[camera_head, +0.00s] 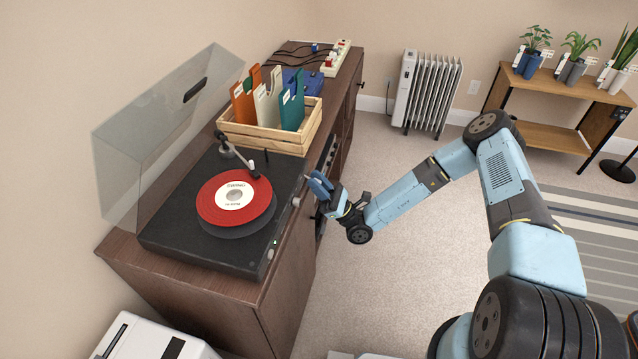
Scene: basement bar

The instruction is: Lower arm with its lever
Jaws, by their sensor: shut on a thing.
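The black turntable (190,240) stands on a brown cabinet with its clear lid (150,140) raised. A red record (215,210) with a white label lies on its platter. The tonearm (240,160) reaches from its pivot at the back, its head over the record's far edge. I cannot tell whether the head touches the record. My gripper (310,183), with blue fingers, is at the turntable's right edge near the back corner. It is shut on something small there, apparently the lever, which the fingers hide. A small pale knob shows just below the fingers.
A wooden crate (250,137) with upright coloured sleeves stands close behind the turntable. A white radiator (430,90) and a plant shelf (545,80) stand farther back. Carpet beside the cabinet is clear around my arm.

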